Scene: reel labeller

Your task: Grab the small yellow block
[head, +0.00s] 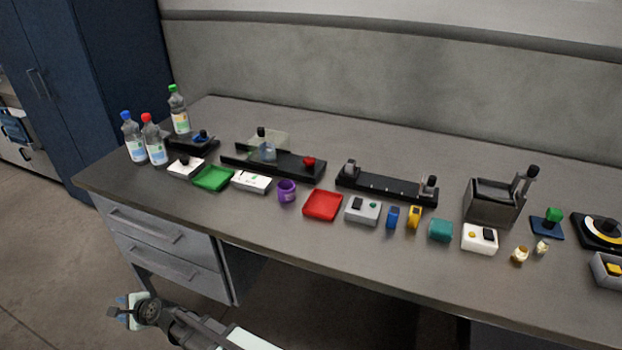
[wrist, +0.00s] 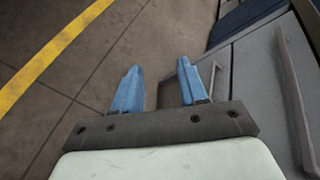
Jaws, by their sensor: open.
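A small yellow block (head: 614,269) sits in a grey open box at the right edge of the desk, partly cut off by the picture edge. Another small yellow thing (head: 414,217), upright with a dark mark, stands near the desk's front edge, just right of a similar blue one (head: 392,217). I cannot tell for sure which is the block. My gripper (head: 122,310) is low at the lower left, in front of the drawers and far from both. In the wrist view my gripper (wrist: 158,82) has its two blue fingers apart with nothing between them.
The grey desk (head: 330,257) carries a crowded row: bottles (head: 156,145), a green tray (head: 213,178), a purple cup (head: 287,192), a red tray (head: 322,205), a teal block (head: 440,230) and a dark bin (head: 492,203). Drawers (wrist: 262,95) stand close right of my gripper.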

